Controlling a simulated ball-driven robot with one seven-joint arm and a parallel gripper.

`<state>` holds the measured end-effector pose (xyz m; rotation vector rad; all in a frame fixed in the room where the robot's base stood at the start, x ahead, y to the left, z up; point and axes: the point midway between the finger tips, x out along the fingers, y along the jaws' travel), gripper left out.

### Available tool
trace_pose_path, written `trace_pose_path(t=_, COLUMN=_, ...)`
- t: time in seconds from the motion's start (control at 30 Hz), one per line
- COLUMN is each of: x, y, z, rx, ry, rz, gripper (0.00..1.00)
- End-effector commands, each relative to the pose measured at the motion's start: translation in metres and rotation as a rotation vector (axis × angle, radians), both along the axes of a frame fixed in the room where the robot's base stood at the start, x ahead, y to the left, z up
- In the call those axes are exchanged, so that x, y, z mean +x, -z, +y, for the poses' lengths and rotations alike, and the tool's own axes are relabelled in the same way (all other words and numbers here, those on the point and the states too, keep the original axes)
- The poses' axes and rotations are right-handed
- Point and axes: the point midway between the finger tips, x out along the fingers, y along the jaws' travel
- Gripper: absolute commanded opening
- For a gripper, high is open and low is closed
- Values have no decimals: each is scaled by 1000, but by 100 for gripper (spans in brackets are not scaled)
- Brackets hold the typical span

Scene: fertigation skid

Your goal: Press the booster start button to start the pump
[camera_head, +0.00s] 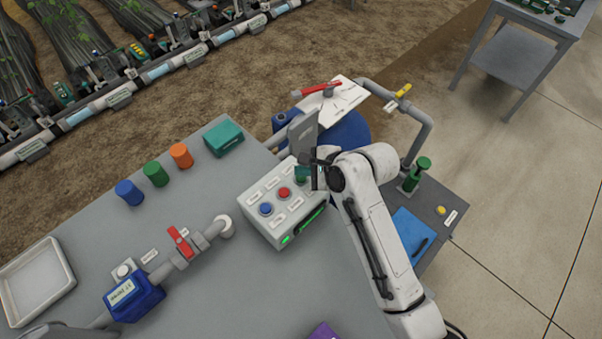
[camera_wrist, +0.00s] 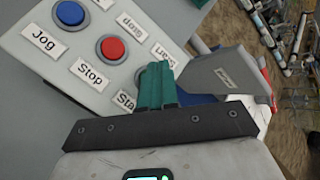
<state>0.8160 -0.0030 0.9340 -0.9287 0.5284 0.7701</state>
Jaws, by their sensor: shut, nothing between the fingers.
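The control box (camera_head: 262,228) is pale grey and stands on the bench, with a row of round buttons and white labels. Its blue button (camera_head: 266,209) and red button (camera_head: 284,193) are clear; in the wrist view the blue one (camera_wrist: 70,13) is by "Jog" and the red one (camera_wrist: 112,48) by "Stop". A label beginning "Sta" (camera_wrist: 124,100) is partly covered. My gripper (camera_head: 304,174) is shut and empty, its teal fingers (camera_wrist: 157,78) over the row's third button position. They hide most of that button; I cannot tell whether they touch it.
A grey upright plate (camera_head: 302,133) stands close beside my gripper, behind the box. A blue rounded body (camera_head: 350,130) and pipe with a yellow-handled valve (camera_head: 403,91) lie beyond. A red-handled valve (camera_head: 180,242) is left.

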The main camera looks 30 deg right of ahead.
Motion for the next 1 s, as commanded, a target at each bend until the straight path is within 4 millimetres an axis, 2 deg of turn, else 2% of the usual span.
trace_pose_path(t=0.27, x=0, y=-2, z=0, rx=0, ry=0, rz=0, gripper=0)
trace_pose_path(t=0.9, x=1, y=-48, z=0, rx=0, ry=0, rz=-3, gripper=0)
trace_pose_path(t=1.0, x=0, y=-50, z=0, rx=0, ry=1, rz=-1, gripper=0)
